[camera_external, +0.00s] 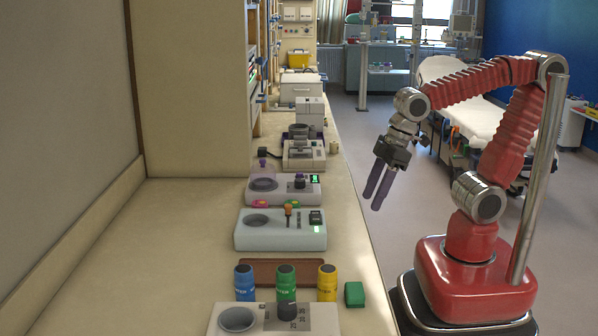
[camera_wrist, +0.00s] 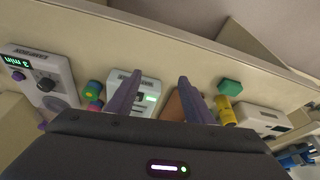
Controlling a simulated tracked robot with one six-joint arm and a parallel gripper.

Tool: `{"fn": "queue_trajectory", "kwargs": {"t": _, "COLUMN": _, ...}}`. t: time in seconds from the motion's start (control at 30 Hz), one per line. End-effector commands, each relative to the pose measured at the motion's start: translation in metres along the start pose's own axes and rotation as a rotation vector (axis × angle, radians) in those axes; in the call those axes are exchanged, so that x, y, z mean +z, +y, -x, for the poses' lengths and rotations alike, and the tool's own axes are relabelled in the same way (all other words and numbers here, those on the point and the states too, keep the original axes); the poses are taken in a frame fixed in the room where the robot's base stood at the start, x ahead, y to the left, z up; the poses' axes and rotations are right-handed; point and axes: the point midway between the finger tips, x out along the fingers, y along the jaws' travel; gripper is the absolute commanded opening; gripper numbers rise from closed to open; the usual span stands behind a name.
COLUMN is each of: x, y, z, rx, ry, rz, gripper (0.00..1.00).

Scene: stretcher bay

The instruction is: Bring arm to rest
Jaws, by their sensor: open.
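My red arm reaches up and to the left from its red base. My gripper (camera_external: 376,202) hangs beside the counter's right edge in the external view, fingers pointing down and slightly left. Its two purple fingers are apart with nothing between them. In the wrist view my gripper (camera_wrist: 160,82) also shows both fingers spread, with the counter and its devices beyond them. The gripper appears clear of the counter (camera_external: 200,225) and touches nothing that I can see.
Devices line the counter, including a grey one (camera_external: 270,237) and a purple-topped one (camera_external: 262,190). Blue (camera_external: 245,285), green (camera_external: 286,290) and yellow (camera_external: 327,285) bottles stand in front, beside a green block (camera_external: 354,294). A stretcher (camera_external: 470,120) stands behind my arm.

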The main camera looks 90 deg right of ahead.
Motion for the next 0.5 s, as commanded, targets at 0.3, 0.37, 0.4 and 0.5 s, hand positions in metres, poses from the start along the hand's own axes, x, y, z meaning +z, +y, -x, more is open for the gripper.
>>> {"fn": "queue_trajectory", "kwargs": {"t": 0.3, "x": 0.041, "y": 0.028, "z": 0.02, "rx": 0.037, "ry": 0.089, "rz": -0.09, "gripper": 0.47}}
{"fn": "queue_trajectory", "kwargs": {"t": 0.37, "x": 0.04, "y": 0.032, "z": 0.028, "rx": 0.045, "ry": 0.118, "rz": -0.104, "gripper": 0.47}}
{"fn": "queue_trajectory", "kwargs": {"t": 0.4, "x": 0.039, "y": 0.035, "z": 0.033, "rx": 0.049, "ry": 0.132, "rz": -0.113, "gripper": 0.47}}
{"fn": "queue_trajectory", "kwargs": {"t": 0.5, "x": 0.039, "y": 0.04, "z": 0.04, "rx": 0.059, "ry": 0.155, "rz": -0.131, "gripper": 0.47}}
